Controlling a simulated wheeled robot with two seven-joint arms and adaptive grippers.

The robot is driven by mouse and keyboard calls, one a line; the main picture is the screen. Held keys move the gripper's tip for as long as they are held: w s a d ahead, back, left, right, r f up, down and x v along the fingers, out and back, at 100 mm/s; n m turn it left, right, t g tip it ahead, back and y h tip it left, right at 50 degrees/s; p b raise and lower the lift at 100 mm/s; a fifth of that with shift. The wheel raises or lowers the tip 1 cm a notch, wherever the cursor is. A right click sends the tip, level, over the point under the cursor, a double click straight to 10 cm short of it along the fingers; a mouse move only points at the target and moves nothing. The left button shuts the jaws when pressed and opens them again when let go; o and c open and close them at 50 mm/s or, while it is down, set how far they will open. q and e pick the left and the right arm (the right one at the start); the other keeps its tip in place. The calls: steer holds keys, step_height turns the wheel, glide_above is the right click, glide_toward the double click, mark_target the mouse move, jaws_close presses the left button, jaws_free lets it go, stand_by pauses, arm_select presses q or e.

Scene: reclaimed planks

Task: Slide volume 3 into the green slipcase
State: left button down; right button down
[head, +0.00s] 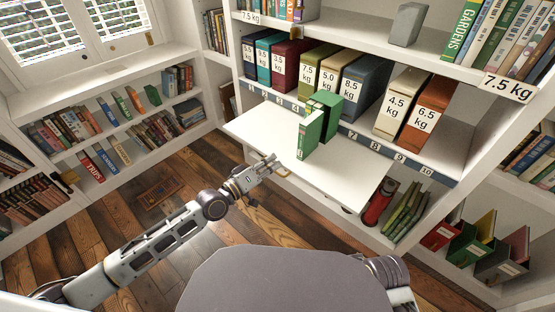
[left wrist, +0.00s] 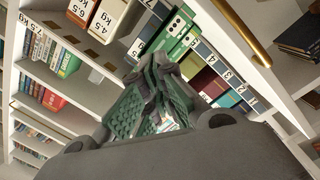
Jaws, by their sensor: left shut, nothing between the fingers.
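A slim green volume (head: 309,134) stands upright on the white pull-out board; a small pale mark low on its spine is too small to read surely. Right behind it stands a wider dark green case (head: 328,103), which I take for the slipcase. The two overlap in view, so I cannot tell whether the volume is partly inside. Green pieces also show beyond my fingers in the left wrist view (left wrist: 180,28). My left gripper (head: 272,163) is shut and empty, over the board's front edge, left of the volume and apart from it. My right gripper is out of view.
The white board (head: 262,128) has free room left and right of the green pieces. Behind it, a numbered shelf strip (head: 365,140) fronts several weight-labelled boxes (head: 365,84). A red cylinder (head: 377,203) and green books (head: 405,210) are below on the right.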

arm_select(q)
steer(key=shift+v, duration=1.85)
